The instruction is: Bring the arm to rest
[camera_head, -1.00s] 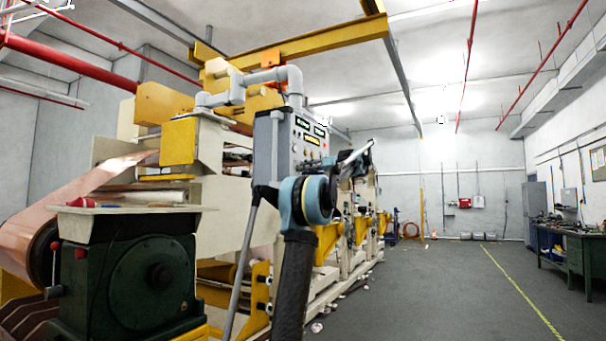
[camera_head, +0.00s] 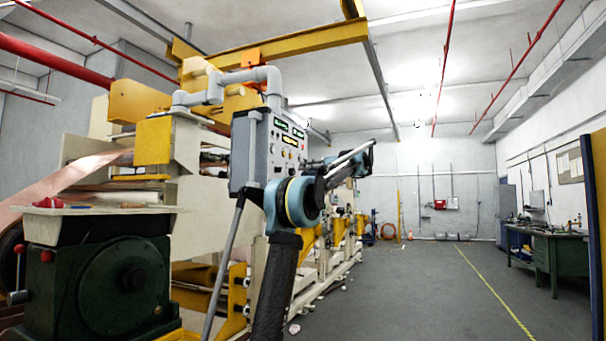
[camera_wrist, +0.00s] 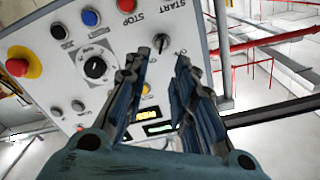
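My arm rises in the middle of the head view and bends to the right at a blue and black joint. My gripper (camera_wrist: 160,62) fills the lower middle of the wrist view. Its two ridged blue fingers stand apart with a gap between them, and nothing is held. Beyond the fingers is the control panel (camera_wrist: 60,48), with a red and yellow stop knob (camera_wrist: 24,62), a blue button (camera_wrist: 90,18), a black dial and lit displays. In the head view the grey control box (camera_head: 285,146) stands left of and behind my arm. The gripper's fingertips are not clear there.
The yellow and cream foil machine (camera_head: 150,140) stands close on the left, with a green motor housing (camera_head: 112,285) in front. Copper foil (camera_head: 70,187) runs at far left. The grey floor (camera_head: 430,285) on the right is open. A green workbench (camera_head: 555,260) stands at the right wall.

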